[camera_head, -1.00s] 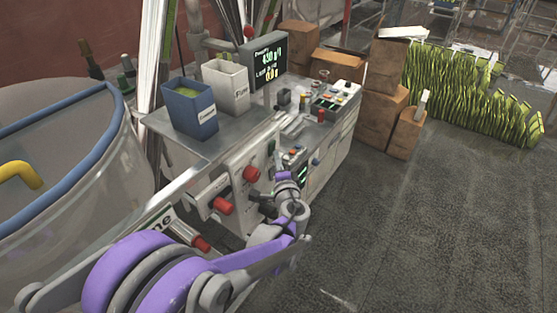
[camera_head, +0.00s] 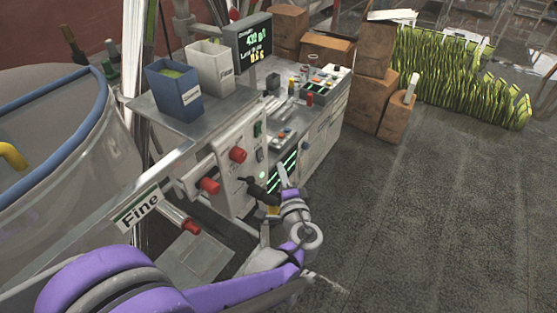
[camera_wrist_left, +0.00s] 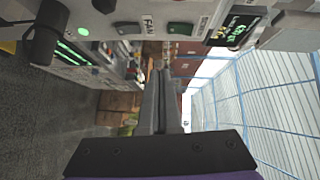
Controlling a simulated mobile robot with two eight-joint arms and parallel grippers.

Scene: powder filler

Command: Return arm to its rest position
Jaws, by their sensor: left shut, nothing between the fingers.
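My left arm, purple and grey, comes in from the lower left of the head view. Its gripper (camera_head: 283,174) points away from me, in front of the powder filler machine (camera_head: 235,180), beside its front panel with red knobs. I cannot tell how wide the gap to the panel is. In the left wrist view the two grey fingers (camera_wrist_left: 160,105) lie together with nothing between them. The machine's panel with switches and a "FAN" label (camera_wrist_left: 150,25) shows along the top of that view. My right gripper is out of view.
A blue bin (camera_head: 175,92) and a white bin (camera_head: 210,68) stand on the machine's top, near a dark display (camera_head: 248,42). A large clear tank (camera_head: 60,170) fills the left. Cardboard boxes (camera_head: 370,95) stand behind. The floor (camera_head: 430,220) at right is clear.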

